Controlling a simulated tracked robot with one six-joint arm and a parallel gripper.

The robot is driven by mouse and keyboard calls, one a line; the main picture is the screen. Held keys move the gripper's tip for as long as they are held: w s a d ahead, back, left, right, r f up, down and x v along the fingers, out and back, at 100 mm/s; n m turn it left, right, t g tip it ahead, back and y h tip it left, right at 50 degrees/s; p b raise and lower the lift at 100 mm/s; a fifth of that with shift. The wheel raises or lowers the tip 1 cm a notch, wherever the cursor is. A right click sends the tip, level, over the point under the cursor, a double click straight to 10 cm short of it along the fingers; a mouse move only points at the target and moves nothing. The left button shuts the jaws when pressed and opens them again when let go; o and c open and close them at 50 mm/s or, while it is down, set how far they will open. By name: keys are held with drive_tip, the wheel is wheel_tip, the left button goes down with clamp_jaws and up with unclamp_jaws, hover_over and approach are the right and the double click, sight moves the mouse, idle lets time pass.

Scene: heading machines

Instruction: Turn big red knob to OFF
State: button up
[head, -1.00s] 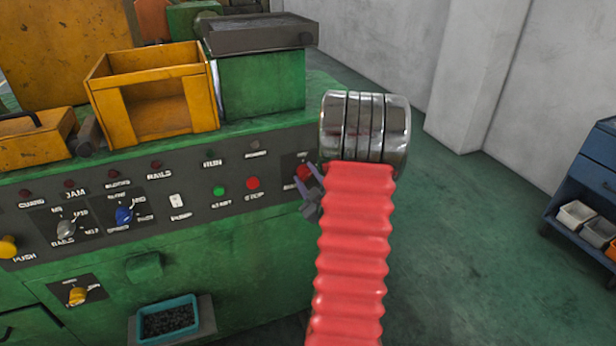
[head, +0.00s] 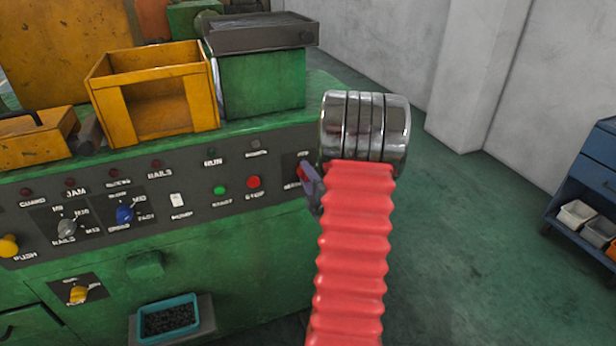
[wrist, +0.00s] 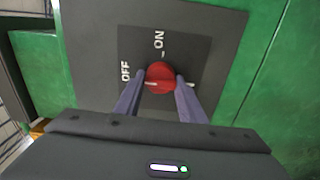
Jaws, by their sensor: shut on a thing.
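The big red knob (wrist: 160,73) sits on a dark plate in the wrist view, with ON printed above it and OFF to its left. A pale mark shows on the knob's left part, on the OFF side. My gripper (wrist: 161,82) has one purple-grey finger on each side of the knob and is shut on it. In the head view, my gripper (head: 312,186) is at the right end of the control panel, and my arm hides most of the knob there.
The grey control panel (head: 140,215) carries a green button (head: 219,190), a red stop button (head: 253,182), a blue knob (head: 125,214) and other switches left of my gripper. A teal tray (head: 168,318) juts out below. Open floor lies to the right.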

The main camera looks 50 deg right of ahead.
drive_tip(key=shift+s+a+f, duration=0.1)
drive_tip(key=shift+f, duration=0.15)
drive_tip(key=o, duration=1)
drive_tip(key=shift+r, duration=0.15)
drive_tip(key=shift+o, duration=0.2)
drive_tip(key=v, duration=1.3)
drive_tip(key=shift+s+a, duration=0.15)
drive_tip(key=shift+s, duration=0.15)
